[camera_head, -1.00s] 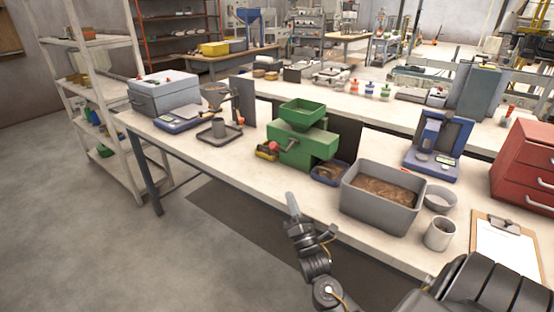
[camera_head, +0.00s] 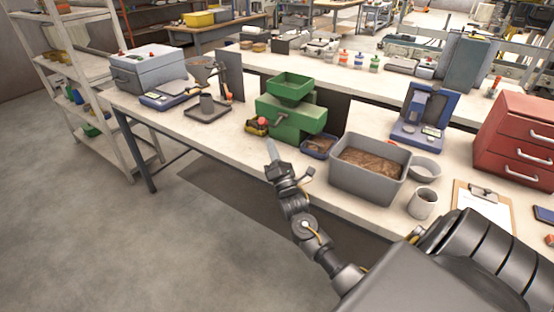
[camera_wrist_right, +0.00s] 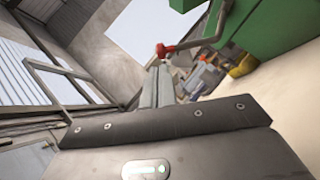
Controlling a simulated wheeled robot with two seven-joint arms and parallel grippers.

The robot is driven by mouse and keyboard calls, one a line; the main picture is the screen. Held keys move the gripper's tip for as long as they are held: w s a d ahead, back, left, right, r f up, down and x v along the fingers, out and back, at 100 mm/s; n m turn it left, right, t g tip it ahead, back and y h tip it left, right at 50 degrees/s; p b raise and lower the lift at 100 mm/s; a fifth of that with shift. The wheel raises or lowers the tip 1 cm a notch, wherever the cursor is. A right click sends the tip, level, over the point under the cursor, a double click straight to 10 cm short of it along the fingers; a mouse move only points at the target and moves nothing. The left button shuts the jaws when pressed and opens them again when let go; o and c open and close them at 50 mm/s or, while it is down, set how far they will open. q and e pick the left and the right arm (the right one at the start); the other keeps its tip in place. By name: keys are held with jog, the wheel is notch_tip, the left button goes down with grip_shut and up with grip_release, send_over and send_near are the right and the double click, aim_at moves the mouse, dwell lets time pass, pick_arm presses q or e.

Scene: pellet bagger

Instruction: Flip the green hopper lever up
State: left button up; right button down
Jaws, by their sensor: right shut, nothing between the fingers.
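The green hopper machine (camera_head: 290,112) stands on the near bench, its square hopper on top. A bent metal lever with a red knob (camera_head: 263,121) sticks out from its front left side. In the right wrist view the red knob (camera_wrist_right: 164,50) shows just beyond the fingertips, with its rod (camera_wrist_right: 214,32) running to the green body. My right gripper (camera_head: 271,147) is shut and empty, just in front of and below the knob. In the wrist view its fingers (camera_wrist_right: 157,82) point at the knob; I cannot tell whether they touch it. My left gripper is not in view.
A blue tray (camera_head: 318,147) and a grey bin of brown pellets (camera_head: 337,178) stand right of the machine. A yellow item (camera_head: 254,128) lies at its left foot. A dark tray with a cup (camera_head: 193,114) is further left. The bench's front edge runs beneath my right arm.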

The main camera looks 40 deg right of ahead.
jog(key=shift+p+x, duration=0.6)
jog(key=shift+x, duration=1.95)
